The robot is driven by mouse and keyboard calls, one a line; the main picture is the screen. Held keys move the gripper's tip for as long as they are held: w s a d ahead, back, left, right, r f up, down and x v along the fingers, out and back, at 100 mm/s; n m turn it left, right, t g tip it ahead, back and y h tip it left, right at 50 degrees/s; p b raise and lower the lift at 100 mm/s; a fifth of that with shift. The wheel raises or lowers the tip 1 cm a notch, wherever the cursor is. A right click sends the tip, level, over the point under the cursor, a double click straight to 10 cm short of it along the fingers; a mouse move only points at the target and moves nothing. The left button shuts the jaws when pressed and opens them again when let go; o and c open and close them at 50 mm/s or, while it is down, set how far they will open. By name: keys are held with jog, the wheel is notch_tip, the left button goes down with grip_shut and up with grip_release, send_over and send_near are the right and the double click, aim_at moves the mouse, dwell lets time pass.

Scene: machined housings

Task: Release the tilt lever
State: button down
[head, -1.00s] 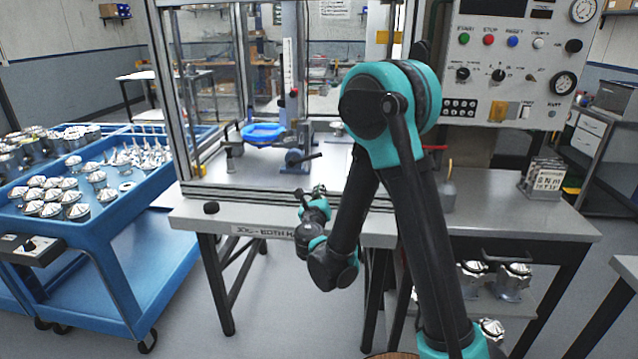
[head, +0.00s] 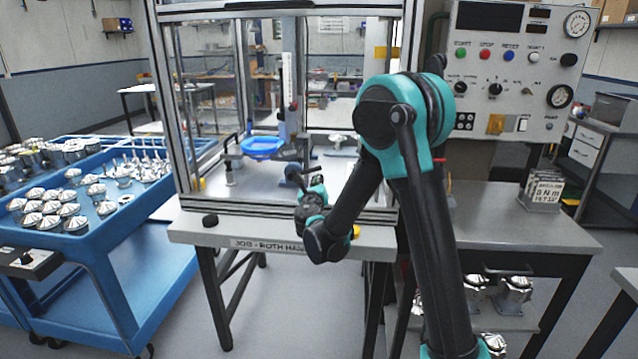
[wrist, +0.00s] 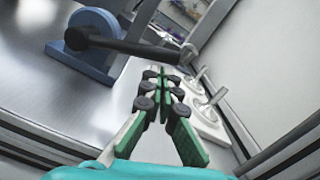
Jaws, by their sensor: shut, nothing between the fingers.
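The tilt lever (head: 299,183) is a dark rod on a black hub at a blue bracket (head: 306,155), inside the framed station. In the head view it slants down and right from the hub. In the wrist view the lever rod (wrist: 130,46) runs right from its black hub, and its end lies just beyond my fingertips; I cannot tell whether they touch. My gripper (wrist: 163,75) is shut and empty, with green-backed fingers and dark pads together. It also shows in the head view (head: 316,184), low at the station's front opening, its tips partly unclear.
A blue round dish (head: 262,146) sits on the fixture behind the lever. A control panel (head: 510,75) is at right, a blue cart (head: 75,245) with metal housings at left. A pale plate with pegs (wrist: 207,108) lies right of my fingers.

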jog(key=shift+r+n, duration=0.45)
jog(key=shift+n, duration=0.15)
jog(key=shift+a+r+n, duration=0.2)
jog(key=shift+r+n, duration=0.25)
jog(key=shift+n, duration=0.05)
jog(key=shift+a+r+n, duration=0.15)
jog(key=shift+r+n, duration=0.3)
jog(key=shift+n, duration=0.05)
jog(key=a+r+n, duration=0.1)
jog(key=r, duration=0.1)
jog(key=a+r+n, duration=0.2)
jog(key=shift+a+r, duration=0.15)
jog(key=shift+a, duration=0.05)
jog(key=shift+w+a+r, duration=0.1)
jog(key=shift+a+r, duration=0.2)
jog(key=shift+a, duration=0.35)
jog(key=shift+a+r, duration=0.25)
jog(key=shift+a, duration=0.4)
jog(key=shift+w+a+r, duration=0.1)
jog(key=shift+a+r, duration=0.2)
jog(key=shift+a, duration=0.5)
